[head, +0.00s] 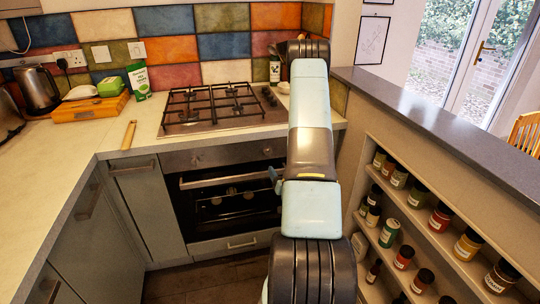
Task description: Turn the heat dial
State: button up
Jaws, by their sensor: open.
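The oven (228,198) is built in under the counter, with a steel control panel along its top. A round dial (267,151) shows at the right of that panel, and another knob (196,158) sits further left. I cannot tell which one is the heat dial. The hob above has small dark knobs (268,98) at its right edge. My gripper (274,179) shows only in part, dark and small, left of my arm. It appears in front of the oven door, below the right dial, open and with nothing seen in it. My arm hides the rest.
A horizontal handle (228,177) crosses the oven door. The gas hob (222,106) has black pan supports. Shelves with several jars (440,217) stand close on the right. A kettle (38,89) and a wooden box (88,108) are on the left counter.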

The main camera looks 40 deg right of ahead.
aim_at(270, 153)
jog(key=x, duration=1.3)
jog(key=shift+w+d, duration=0.2)
jog(key=shift+w, duration=0.15)
jog(key=c, duration=1)
